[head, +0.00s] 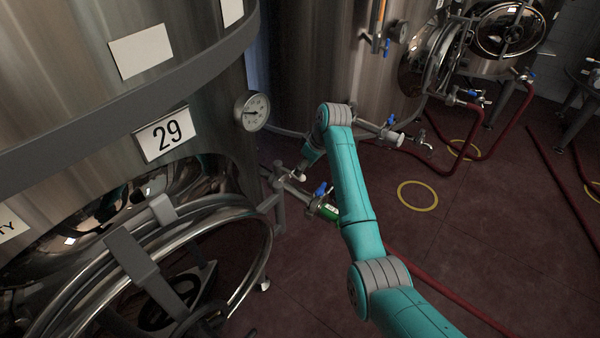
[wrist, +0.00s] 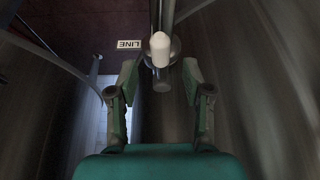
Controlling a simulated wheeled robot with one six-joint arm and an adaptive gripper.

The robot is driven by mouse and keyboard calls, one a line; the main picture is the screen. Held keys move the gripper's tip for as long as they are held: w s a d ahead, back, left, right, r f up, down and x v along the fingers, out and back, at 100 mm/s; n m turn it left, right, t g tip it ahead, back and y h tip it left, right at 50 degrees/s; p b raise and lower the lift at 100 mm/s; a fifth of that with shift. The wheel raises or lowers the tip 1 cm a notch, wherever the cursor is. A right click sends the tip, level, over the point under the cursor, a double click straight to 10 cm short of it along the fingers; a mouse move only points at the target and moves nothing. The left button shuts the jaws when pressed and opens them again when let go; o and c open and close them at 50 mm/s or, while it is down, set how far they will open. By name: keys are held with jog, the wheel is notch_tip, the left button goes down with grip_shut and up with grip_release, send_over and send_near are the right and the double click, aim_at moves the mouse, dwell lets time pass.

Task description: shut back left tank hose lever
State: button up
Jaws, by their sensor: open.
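In the wrist view my gripper (wrist: 161,66) is open, its two fingers spread on either side of a pale rounded knob (wrist: 160,46) on a grey metal pipe. The knob lies just beyond the fingertips, and I see no finger closed on it. In the head view my teal arm reaches toward the outlet pipe (head: 290,187) of the tank marked 29 (head: 190,85); the fingers are hard to make out there. Part of this fitting is hidden by my arm.
Another steel tank (head: 310,60) stands behind, with a blue-levered outlet valve (head: 390,121). A round manway ring (head: 255,290) and a gauge (head: 252,111) are close by. A red hose (head: 450,295) crosses the floor.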

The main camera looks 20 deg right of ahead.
aim_at(291, 172)
jog(key=shift+x, duration=2.15)
grip_shut()
